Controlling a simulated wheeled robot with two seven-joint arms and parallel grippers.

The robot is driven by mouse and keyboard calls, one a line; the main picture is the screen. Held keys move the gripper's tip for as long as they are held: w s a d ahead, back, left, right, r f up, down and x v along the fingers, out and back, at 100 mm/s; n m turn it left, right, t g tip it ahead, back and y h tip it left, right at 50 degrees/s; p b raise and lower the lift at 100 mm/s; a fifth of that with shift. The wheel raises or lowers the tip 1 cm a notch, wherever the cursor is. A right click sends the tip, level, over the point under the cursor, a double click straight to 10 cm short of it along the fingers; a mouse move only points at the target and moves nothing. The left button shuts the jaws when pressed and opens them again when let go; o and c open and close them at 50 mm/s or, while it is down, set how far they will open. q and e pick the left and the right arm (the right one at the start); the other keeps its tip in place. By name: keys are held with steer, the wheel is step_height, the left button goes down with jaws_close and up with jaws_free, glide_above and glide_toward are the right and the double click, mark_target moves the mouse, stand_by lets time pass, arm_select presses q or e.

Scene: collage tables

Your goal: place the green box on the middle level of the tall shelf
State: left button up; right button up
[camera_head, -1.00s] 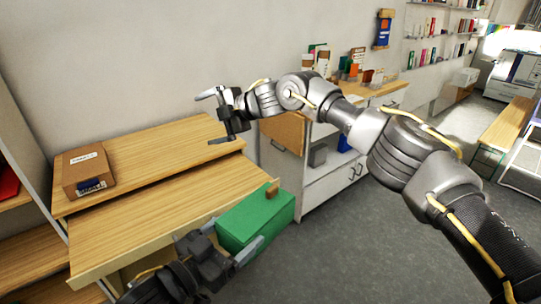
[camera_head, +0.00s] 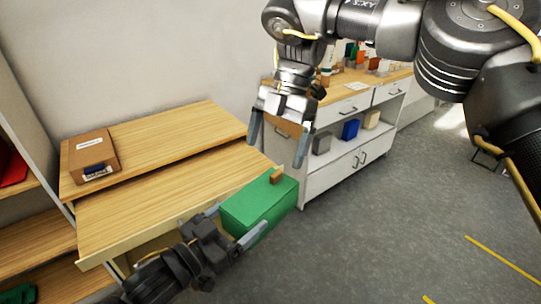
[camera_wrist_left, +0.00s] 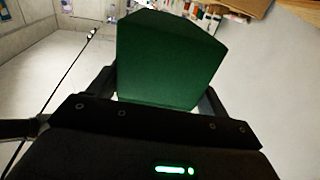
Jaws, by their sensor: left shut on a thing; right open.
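The green box (camera_head: 259,205), with a small wooden knob on its top, is held by my left gripper (camera_head: 232,226) in the head view. The gripper is shut on it, with the box in front of the table's right edge. The green box (camera_wrist_left: 165,60) also fills the middle of the left wrist view between the fingers. My right gripper (camera_head: 279,136) is open and empty, pointing down above and behind the box. A shelf unit (camera_head: 40,120) stands at the left edge, only partly in view; I cannot tell which of its boards is the middle level.
A two-level wooden table (camera_head: 165,200) fills the left middle, with a cardboard box (camera_head: 91,158) on its upper level. A white cabinet (camera_head: 335,168) with blue and grey boxes stands behind.

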mark_target(262, 192)
arm_select(q)
steer(key=shift+w, duration=0.1)
arm_select(e)
steer(key=x, duration=1.1)
steer(key=shift+w+f, duration=0.1)
steer(key=shift+f, duration=0.35)
steer(key=c, duration=1)
arm_select(q)
steer(key=o, duration=1)
arm_select(e)
steer(key=shift+c, duration=0.2)
arm_select(q)
steer(key=shift+o, duration=0.2)
steer(key=shift+f, duration=0.1)
